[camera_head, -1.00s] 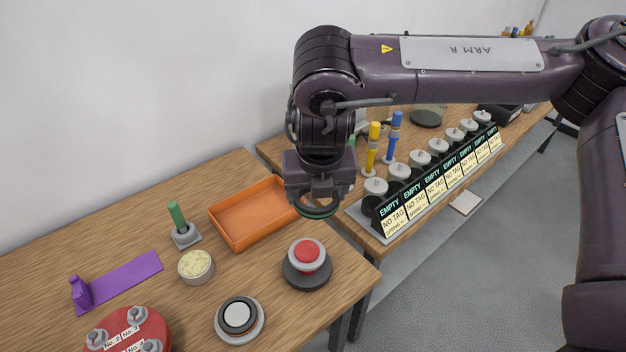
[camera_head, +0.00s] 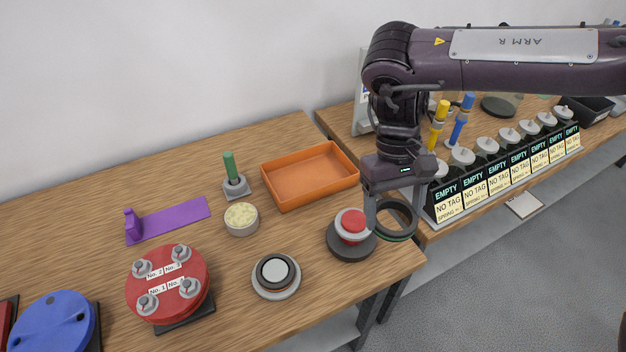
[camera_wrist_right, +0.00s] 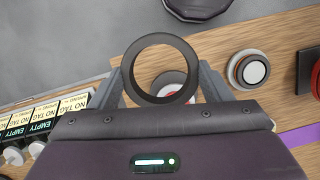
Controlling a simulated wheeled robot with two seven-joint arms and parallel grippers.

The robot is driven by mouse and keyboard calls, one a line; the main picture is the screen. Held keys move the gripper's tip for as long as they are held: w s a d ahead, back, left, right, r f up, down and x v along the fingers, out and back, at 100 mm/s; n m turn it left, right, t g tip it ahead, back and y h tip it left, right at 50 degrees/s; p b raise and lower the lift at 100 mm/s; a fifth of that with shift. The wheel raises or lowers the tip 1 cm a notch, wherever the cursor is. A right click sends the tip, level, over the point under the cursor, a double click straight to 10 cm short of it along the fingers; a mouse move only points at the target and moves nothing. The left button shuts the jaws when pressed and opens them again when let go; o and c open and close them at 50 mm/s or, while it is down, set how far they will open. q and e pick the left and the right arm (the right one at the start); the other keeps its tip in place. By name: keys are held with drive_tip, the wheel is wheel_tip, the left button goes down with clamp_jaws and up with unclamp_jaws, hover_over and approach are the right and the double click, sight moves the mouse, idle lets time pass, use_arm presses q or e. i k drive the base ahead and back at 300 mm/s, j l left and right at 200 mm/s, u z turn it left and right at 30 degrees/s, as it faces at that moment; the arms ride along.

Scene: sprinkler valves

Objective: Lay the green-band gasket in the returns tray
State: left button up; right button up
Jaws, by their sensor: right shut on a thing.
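My right gripper (camera_head: 394,206) is shut on a dark ring gasket (camera_head: 396,238) with a thin green line along its lower edge. It holds the gasket in the air just right of the red push button, by the table's right end. In the right wrist view the gasket (camera_wrist_right: 129,72) spans between the two fingers as a dark ring, and the button shows through its hole. An orange tray (camera_head: 287,203), empty and with no readable label, lies on the table left of and behind the gripper. My left gripper is not in view.
The red push button (camera_head: 352,224) stands between gasket and tray. A white-topped round button (camera_head: 275,272), a cream-filled pot (camera_head: 241,219) and a green peg (camera_head: 230,167) stand further left. A row of tagged valve stands (camera_head: 500,165) is on the second table at right.

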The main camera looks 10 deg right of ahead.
sight(310, 179)
drive_tip(key=i+l+u, duration=0.1)
drive_tip(key=u, duration=0.25)
drive_tip(key=i+l+u, duration=0.1)
drive_tip(key=l+u, duration=0.15)
drive_tip(key=u, duration=0.15)
drive_tip(key=l+u, duration=0.35)
drive_tip(key=i+j, duration=0.05)
drive_tip(key=j, duration=0.05)
